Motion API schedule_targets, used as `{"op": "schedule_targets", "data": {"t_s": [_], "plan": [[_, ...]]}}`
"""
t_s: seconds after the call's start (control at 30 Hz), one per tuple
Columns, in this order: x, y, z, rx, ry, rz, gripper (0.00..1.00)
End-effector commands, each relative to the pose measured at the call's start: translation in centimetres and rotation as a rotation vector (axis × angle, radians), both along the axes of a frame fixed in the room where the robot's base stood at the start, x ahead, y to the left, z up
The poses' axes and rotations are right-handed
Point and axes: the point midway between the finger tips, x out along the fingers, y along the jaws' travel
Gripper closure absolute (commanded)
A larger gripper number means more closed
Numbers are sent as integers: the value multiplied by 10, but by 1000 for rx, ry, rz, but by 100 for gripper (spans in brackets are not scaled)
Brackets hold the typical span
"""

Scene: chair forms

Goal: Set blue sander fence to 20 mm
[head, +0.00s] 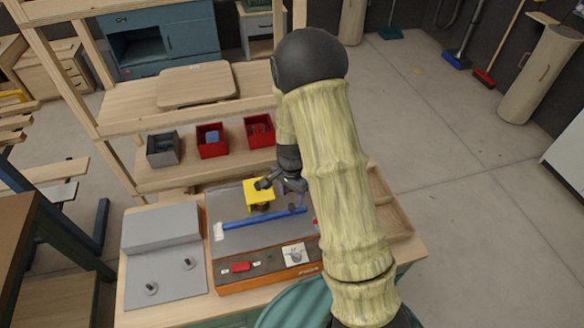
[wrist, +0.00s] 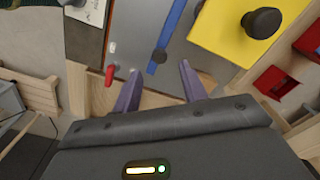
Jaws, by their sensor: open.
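The blue fence (head: 262,219) is a long bar lying across the grey top of the sander (head: 232,240), with a dark knob (head: 292,208) near its right end. In the wrist view the fence (wrist: 176,28) runs up the picture, and its knob (wrist: 159,57) shows just beyond my fingertips. My gripper (head: 292,186) hangs over the right part of the sander. In the wrist view its two purple fingers (wrist: 160,70) are apart with nothing held, the knob lying roughly ahead of the gap. I cannot read any millimetre scale. My arm hides part of the sander's right side.
A yellow block (head: 258,190) with a black knob (wrist: 263,22) stands behind the fence. A red lever (wrist: 109,75) is left of my fingers. The front panel has a red switch (head: 240,266) and a drawn card (head: 295,254). A grey machine (head: 165,279) stands left; bins (head: 211,142) sit behind.

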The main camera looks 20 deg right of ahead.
Motion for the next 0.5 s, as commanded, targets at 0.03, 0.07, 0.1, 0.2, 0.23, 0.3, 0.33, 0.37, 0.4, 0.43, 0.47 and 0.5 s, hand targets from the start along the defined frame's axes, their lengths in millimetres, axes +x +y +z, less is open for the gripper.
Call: {"op": "schedule_targets", "data": {"t_s": [0.03,0.07,0.1,0.2,0.23,0.3,0.33,0.37,0.4,0.43,0.47,0.5], "plan": [[1,0,8,1,-4,1,57],[0,0,13,1,-4,1,57],[0,0,20,1,-4,1,57],[1,0,37,1,-4,1,57],[1,1,43,1,-4,1,57],[1,0,56,1,-6,2,57],[1,0,61,0,-5,2,57],[1,0,67,1,-6,2,57],[0,0,74,1,-4,2,57],[1,1,81,1,-6,2,57],[1,0,86,1,-6,1,57],[1,0,95,1,-6,0,57]]}}
